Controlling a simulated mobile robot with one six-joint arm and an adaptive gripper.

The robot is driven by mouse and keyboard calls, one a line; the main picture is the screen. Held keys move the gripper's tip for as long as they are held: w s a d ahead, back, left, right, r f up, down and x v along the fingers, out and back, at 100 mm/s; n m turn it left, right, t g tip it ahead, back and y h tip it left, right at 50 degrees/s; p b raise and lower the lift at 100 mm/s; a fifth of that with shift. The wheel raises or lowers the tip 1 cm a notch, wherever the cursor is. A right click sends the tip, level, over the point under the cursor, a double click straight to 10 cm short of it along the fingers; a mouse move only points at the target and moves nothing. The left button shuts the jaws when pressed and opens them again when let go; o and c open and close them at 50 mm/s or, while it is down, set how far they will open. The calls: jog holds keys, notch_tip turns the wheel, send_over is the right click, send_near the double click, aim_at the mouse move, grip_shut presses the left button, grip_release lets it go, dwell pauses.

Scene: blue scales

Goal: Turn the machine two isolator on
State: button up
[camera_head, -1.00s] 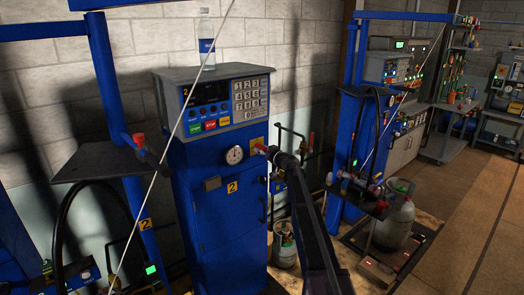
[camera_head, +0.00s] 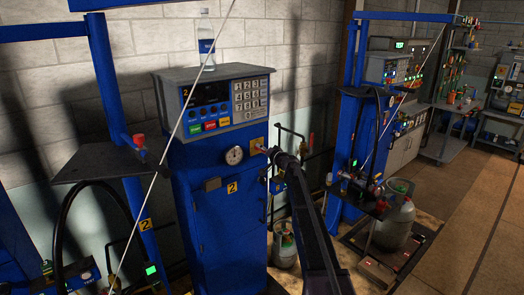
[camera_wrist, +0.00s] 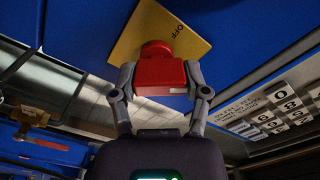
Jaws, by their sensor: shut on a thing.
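The isolator on machine two is a red knob (camera_wrist: 160,74) on a yellow plate (camera_wrist: 152,30), with the word OFF readable on the plate in the wrist view. In the head view the yellow plate (camera_head: 257,143) is on the upper front of the blue cabinet marked 2 (camera_head: 215,220), right of a round gauge. My gripper (camera_wrist: 162,84) is shut on the red knob, one finger on each side. In the head view my gripper (camera_head: 267,150) reaches the plate from the right and hides most of the knob.
Above the isolator is a grey control panel (camera_head: 212,100) with a keypad and coloured buttons, and a water bottle (camera_head: 206,38) on top. A black shelf (camera_head: 98,163) juts out at left. Gas cylinders (camera_head: 395,222) stand at right. Open floor lies at far right.

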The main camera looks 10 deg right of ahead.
jog(key=m, duration=0.3)
jog(key=shift+w+r+m, duration=0.1)
jog(key=shift+w+m, duration=0.05)
jog(key=shift+m, duration=0.25)
jog(key=shift+d+m, duration=0.1)
jog(key=shift+m, duration=1.9)
jog(key=o, duration=1.2)
jog(key=shift+c, duration=0.2)
jog(key=v, duration=1.2)
